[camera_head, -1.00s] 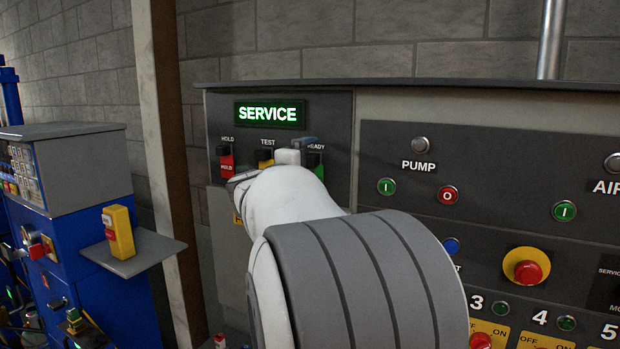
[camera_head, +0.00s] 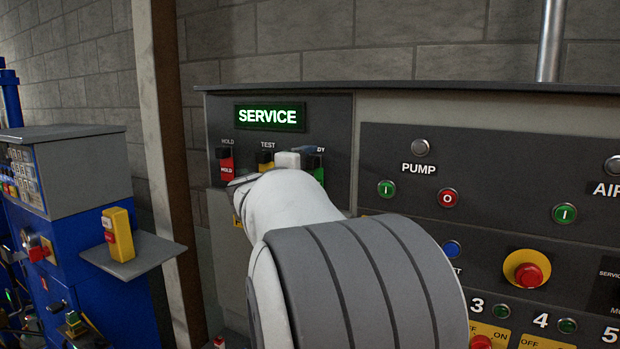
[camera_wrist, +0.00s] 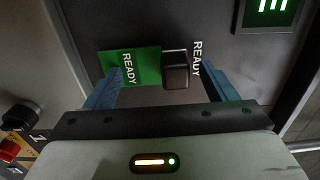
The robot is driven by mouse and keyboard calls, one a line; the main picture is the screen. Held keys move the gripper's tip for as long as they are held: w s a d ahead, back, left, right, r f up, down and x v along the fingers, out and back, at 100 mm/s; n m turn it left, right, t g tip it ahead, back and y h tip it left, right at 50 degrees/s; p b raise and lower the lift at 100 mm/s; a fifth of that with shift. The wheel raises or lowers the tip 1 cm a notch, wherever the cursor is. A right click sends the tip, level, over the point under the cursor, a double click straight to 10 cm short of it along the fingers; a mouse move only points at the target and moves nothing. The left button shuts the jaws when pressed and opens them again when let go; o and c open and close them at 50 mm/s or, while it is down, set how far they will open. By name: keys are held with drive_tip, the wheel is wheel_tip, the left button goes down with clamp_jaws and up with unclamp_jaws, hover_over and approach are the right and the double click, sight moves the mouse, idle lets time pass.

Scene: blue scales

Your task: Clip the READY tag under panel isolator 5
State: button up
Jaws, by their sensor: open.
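The green READY tag (camera_wrist: 134,66) with its black clip part (camera_wrist: 175,70) hangs at the READY label of the service panel. In the head view only a green sliver of the tag (camera_head: 318,175) shows beside my wrist. My gripper (camera_wrist: 163,70) is open, with one blue finger on each side of the tag and clip in the wrist view. I cannot tell whether either finger touches it. One blue fingertip shows by the READY label in the head view. The number 5 (camera_head: 610,332) is at the lower right edge; isolator 5 itself is out of view.
A red HOLD tag (camera_head: 226,164) and a yellow TEST tag (camera_head: 265,160) hang left of my gripper. A lit SERVICE sign (camera_head: 269,116) is above. A red stop button (camera_head: 529,275) sticks out at right. A blue cabinet (camera_head: 95,280) with a shelf stands at left.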

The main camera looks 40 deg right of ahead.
clamp_jaws()
idle(0.7)
drive_tip(key=shift+a, duration=0.1)
drive_tip(key=shift+v, duration=2.9)
